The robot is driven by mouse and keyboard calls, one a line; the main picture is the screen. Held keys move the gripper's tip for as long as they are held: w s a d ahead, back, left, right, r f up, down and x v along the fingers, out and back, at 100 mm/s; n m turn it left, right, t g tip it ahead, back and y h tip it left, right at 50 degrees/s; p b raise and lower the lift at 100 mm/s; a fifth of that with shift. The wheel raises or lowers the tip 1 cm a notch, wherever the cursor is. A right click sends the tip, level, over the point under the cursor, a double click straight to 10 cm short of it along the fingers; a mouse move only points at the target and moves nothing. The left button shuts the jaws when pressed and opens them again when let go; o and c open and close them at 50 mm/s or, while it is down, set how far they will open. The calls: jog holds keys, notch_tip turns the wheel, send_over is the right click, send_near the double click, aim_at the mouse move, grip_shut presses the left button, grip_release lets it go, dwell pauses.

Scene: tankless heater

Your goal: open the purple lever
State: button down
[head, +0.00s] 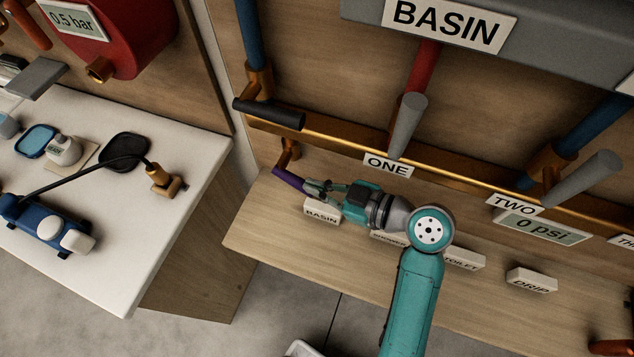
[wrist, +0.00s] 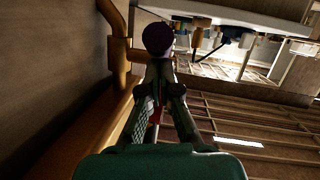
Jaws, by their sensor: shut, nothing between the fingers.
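The purple lever (head: 288,179) hangs on a brass valve stub below the left end of the brass pipe, slanting down to the right. In the wrist view its dark purple round end (wrist: 157,38) shows just beyond my fingertips. My gripper (head: 318,188) is shut and empty, with its fingertips at the lever's lower right end. In the wrist view the fingers (wrist: 160,65) come together right at the lever's end; I cannot tell whether they touch it. The brass fitting (wrist: 117,50) beside the lever shows at the left of the wrist view.
A black lever (head: 270,113) and grey levers (head: 407,125) stick out from the brass pipe above. Label blocks, such as BASIN (head: 322,212), stand on the wooden shelf (head: 255,228) below. A white counter (head: 120,245) with small items is at the left.

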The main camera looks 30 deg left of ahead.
jog(key=s+a+f+y, duration=0.1)
jog(key=a+f+y, duration=0.3)
jog(key=f, duration=0.3)
jog(key=shift+a+f+m+g+y, duration=0.3)
jog(key=shift+m, duration=0.1)
dwell(0.4)
jog(key=shift+s, duration=0.1)
dwell(0.4)
jog(key=shift+f, duration=0.1)
jog(key=d+f, duration=0.1)
jog(key=d, duration=0.6)
jog(key=shift+w+d, duration=0.15)
jog(key=shift+w, duration=0.25)
